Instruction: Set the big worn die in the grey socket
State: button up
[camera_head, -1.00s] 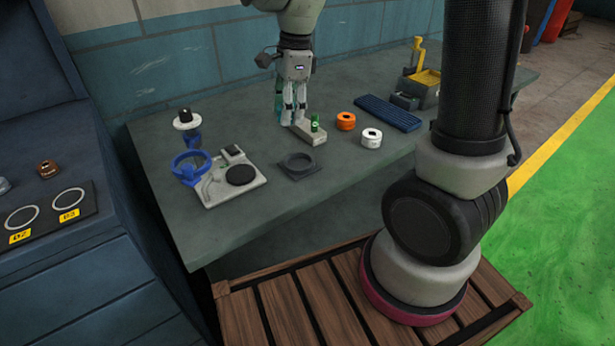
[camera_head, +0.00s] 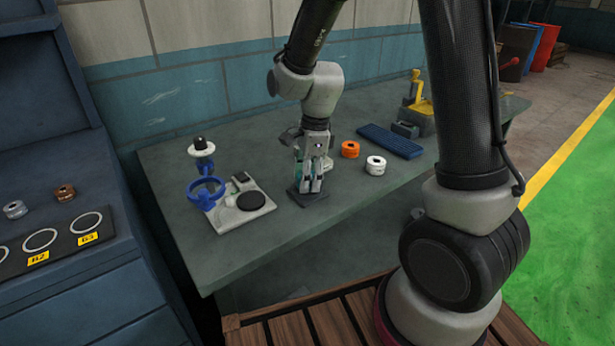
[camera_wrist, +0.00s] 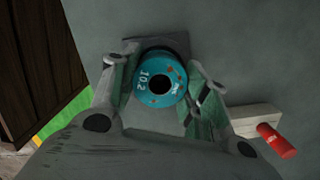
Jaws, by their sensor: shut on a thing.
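The big worn die (camera_wrist: 146,99) is a teal ring with a dark centre hole, white marks reading "10.2" and scuffed rust-coloured patches. My gripper (camera_wrist: 160,92) is shut on it, one finger on each side. In the head view my gripper (camera_head: 311,188) points down at the grey socket (camera_head: 322,196), a dark square plate on the bench. In the wrist view the socket (camera_wrist: 133,45) shows behind the die's far edge. The die is over the socket, but I cannot tell whether it is seated or just above. My fingers mostly hide the die in the head view.
An orange ring (camera_head: 350,149) and a white ring (camera_head: 376,165) stand right of my gripper. A white device with a black disc (camera_head: 251,201) and a blue ring holder (camera_head: 207,190) stand left. A pale block (camera_wrist: 250,120) and red cylinder (camera_wrist: 277,141) are close by.

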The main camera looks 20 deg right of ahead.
jog(key=shift+f, duration=0.15)
jog(key=shift+s+f, duration=0.2)
jog(key=shift+f, duration=0.25)
jog(key=o, duration=1.2)
jog(key=shift+f, duration=0.1)
jog(key=shift+o, duration=1.4)
jog(key=shift+w+f, duration=0.1)
